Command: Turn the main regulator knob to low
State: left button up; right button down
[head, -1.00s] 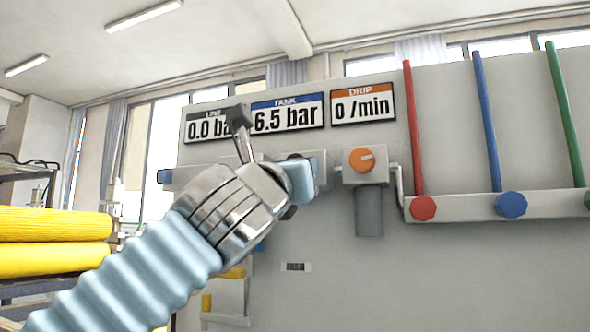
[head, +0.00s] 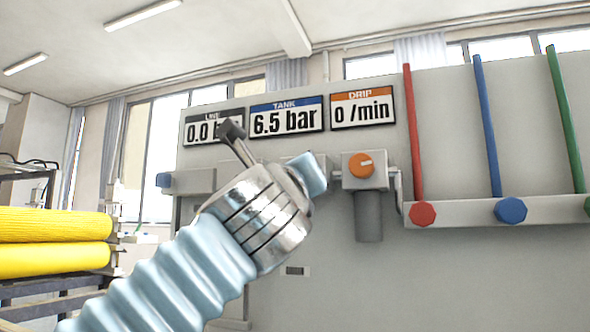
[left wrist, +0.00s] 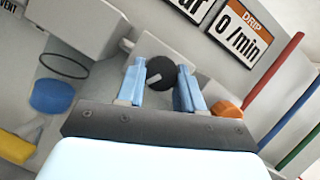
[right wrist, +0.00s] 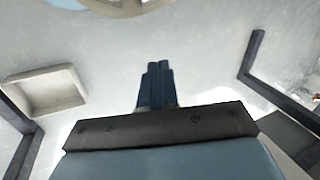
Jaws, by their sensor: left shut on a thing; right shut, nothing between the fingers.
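The main regulator knob appears to be the black round knob (left wrist: 160,73) with a pale pointer mark, seen in the left wrist view. My left gripper (left wrist: 160,80) has its two blue fingers on either side of this knob and is shut on it. In the head view my left gripper (head: 314,177) reaches the panel below the TANK display, and my wrist hides the knob. The displays read LINE 0.0 bar (head: 197,133), TANK 6.5 bar (head: 286,120) and DRIP 0 /min (head: 362,112). My right gripper (right wrist: 158,85) is shut and empty, away from the panel.
An orange knob (head: 361,165) sits on a block just right of my left gripper. Red (head: 413,130), blue (head: 486,120) and green (head: 564,110) rods stand farther right. A blue knob (left wrist: 52,97) is at left in the left wrist view. Yellow rolls (head: 55,225) lie at far left.

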pick_arm(q)
jog(key=shift+d+n+y+p, duration=0.15)
jog(key=shift+n+y+p, duration=0.5)
jog(key=shift+n, duration=1.05)
jog(key=shift+n+g, duration=0.3)
jog(key=o, duration=1)
jog(key=shift+o, duration=0.2)
jog(key=d+b+v, duration=0.1)
jog(key=b+v, duration=0.2)
jog(key=v, duration=1)
jog(key=shift+s+a+b, duration=0.35)
jog(key=shift+s+a, duration=0.05)
jog(key=shift+a, duration=0.05)
jog(key=shift+f, duration=0.15)
